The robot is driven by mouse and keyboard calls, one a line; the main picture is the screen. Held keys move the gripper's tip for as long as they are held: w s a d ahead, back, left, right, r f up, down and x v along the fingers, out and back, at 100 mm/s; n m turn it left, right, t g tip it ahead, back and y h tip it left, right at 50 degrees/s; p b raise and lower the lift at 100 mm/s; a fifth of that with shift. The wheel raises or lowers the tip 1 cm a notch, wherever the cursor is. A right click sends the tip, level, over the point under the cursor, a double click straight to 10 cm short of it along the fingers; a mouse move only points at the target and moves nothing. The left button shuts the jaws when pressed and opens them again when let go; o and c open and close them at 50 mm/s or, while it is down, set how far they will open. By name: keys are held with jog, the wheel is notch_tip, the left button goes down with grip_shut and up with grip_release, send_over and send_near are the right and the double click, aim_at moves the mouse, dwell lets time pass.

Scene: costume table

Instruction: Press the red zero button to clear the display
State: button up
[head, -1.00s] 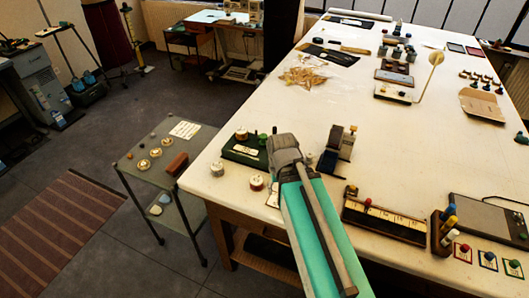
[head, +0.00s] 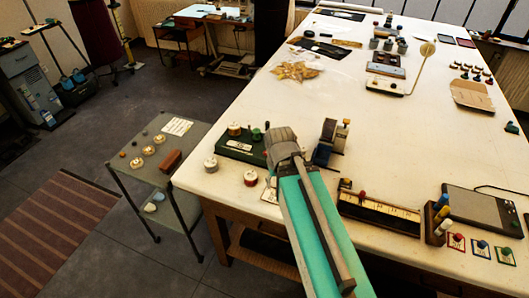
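A long wooden unit with a pale marked strip (head: 378,213) lies on the near part of the white table, with a small red knob (head: 362,196) at its back edge. A grey flat device with a dark panel (head: 484,214) is at the right edge. In front of it is a red-framed card with a small red piece on it (head: 456,241). I cannot tell which red piece is the zero button, and no readable display shows. My teal arm rises from the bottom middle to a grey joint left of these things. My gripper's fingers do not show.
A dark green box (head: 240,145) with knobs, white round pots (head: 250,178) and an upright grey-blue device (head: 329,145) stand near the grey joint. A holder with coloured cylinders (head: 440,218) stands beside the wooden unit. The table's middle is mostly clear. A small side table (head: 165,150) stands left.

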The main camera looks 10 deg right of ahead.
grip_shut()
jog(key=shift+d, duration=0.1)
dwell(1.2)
